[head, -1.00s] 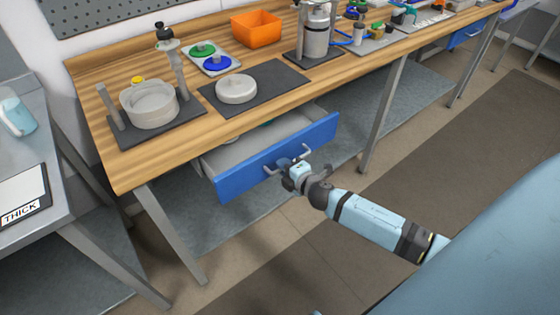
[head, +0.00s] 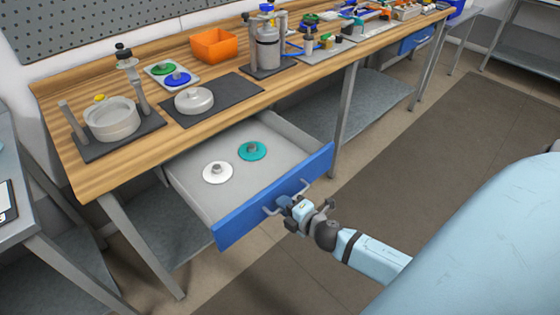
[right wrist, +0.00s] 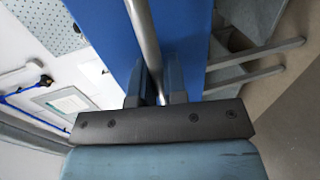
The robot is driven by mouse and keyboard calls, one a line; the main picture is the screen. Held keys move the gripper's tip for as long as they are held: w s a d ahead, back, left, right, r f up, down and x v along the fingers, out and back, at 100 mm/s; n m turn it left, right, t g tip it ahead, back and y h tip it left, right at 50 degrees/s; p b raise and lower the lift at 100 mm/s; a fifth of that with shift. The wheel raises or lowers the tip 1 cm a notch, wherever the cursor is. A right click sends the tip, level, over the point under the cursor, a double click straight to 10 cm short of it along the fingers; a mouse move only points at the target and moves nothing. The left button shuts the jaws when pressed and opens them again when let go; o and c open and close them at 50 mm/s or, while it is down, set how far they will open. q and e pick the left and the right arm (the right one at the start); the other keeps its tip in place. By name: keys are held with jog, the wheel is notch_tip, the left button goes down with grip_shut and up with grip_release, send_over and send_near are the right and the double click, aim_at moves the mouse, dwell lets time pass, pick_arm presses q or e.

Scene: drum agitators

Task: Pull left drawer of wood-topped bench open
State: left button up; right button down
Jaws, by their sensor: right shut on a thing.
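The left drawer (head: 275,205) of the wood-topped bench (head: 110,152) stands well out from under the top, with a blue front and grey inside. A white disc (head: 217,173) and a teal disc (head: 252,151), each with a knob, lie in it. My right gripper (head: 287,204) is shut on the drawer's metal bar handle (head: 304,187). In the right wrist view the handle (right wrist: 142,35) passes between the two fingers (right wrist: 153,95), with the blue front behind it. My left gripper is not in view.
A second blue drawer (head: 416,40) is at the far right. A grey bench (head: 20,200) stands at the left. The floor in front is clear.

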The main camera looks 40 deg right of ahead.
dwell(0.3)
jog(key=c, duration=1.2)
grip_release()
jog(key=shift+s, duration=0.1)
jog(key=shift+b+v, duration=0.3)
jog(key=shift+v, duration=6.6)
